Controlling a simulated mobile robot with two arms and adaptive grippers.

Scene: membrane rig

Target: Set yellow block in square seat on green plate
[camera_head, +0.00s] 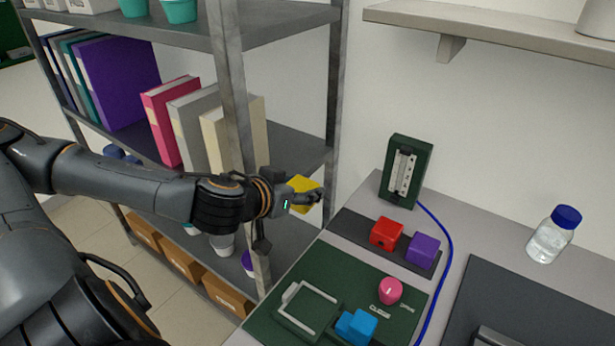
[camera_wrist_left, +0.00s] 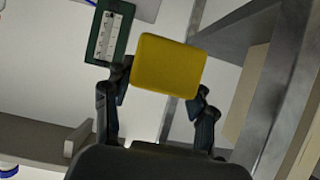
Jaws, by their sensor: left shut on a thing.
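My left gripper (camera_head: 308,198) is shut on the yellow block (camera_head: 302,187), held in the air beside the shelf post, left of the dark block strip. In the left wrist view the yellow block (camera_wrist_left: 168,66) sits tilted between the two fingers of the left gripper (camera_wrist_left: 158,95). The green plate (camera_head: 258,327) lies on the bench at the lower middle. A pale square frame (camera_head: 331,298), open on part of its outline, is on the plate's left side. My right gripper is not in view.
A red block (camera_head: 386,233) and a purple block (camera_head: 424,250) sit on a dark strip. A blue block (camera_head: 356,327) and pink knob (camera_head: 391,291) are on the plate. A green gauge (camera_head: 405,172) stands behind, with a blue tube (camera_head: 449,250). A bottle (camera_head: 553,236) stands right. Metal shelving (camera_head: 235,120) borders my left arm.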

